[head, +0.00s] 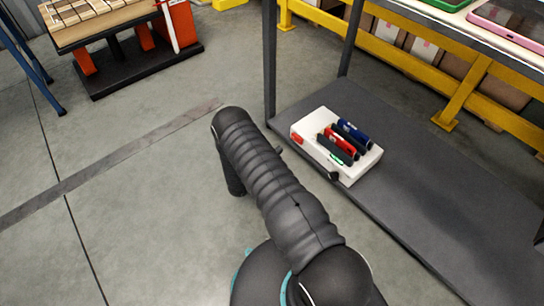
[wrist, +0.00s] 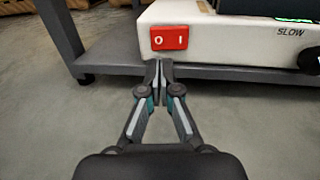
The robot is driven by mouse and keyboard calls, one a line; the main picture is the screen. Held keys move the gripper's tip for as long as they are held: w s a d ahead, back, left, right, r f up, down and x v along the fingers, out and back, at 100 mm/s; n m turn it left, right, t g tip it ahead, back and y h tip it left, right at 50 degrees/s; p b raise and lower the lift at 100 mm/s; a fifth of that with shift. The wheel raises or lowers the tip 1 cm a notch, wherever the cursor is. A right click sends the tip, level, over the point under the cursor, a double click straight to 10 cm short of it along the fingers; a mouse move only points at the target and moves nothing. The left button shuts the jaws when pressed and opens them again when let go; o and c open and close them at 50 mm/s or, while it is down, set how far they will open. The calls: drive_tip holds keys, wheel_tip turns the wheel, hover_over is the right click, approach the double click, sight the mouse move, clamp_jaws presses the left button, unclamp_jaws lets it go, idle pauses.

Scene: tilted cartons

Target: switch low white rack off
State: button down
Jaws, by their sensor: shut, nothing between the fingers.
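The low white rack (head: 350,170) lies on the dark grey lower shelf in the head view, with dark tubes and a red and a blue one on top. In the wrist view its white front (wrist: 215,38) fills the upper right. A red rocker switch (wrist: 169,37) marked O and I sits at the left of that front; it also shows in the head view (head: 297,138). A black knob beside the word SLOW is at the right edge. My gripper (wrist: 159,70) is shut and empty, its tips just below the switch in the picture. Contact cannot be told.
The grey shelf (head: 420,215) has bare room right of the rack, and a dark post (head: 270,60) stands at its left corner. A yellow rail (head: 400,55) runs behind. A wooden-topped stand (head: 100,20) is far left. The floor between is clear.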

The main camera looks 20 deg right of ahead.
sight(294, 137)
drive_tip(key=x, duration=0.8)
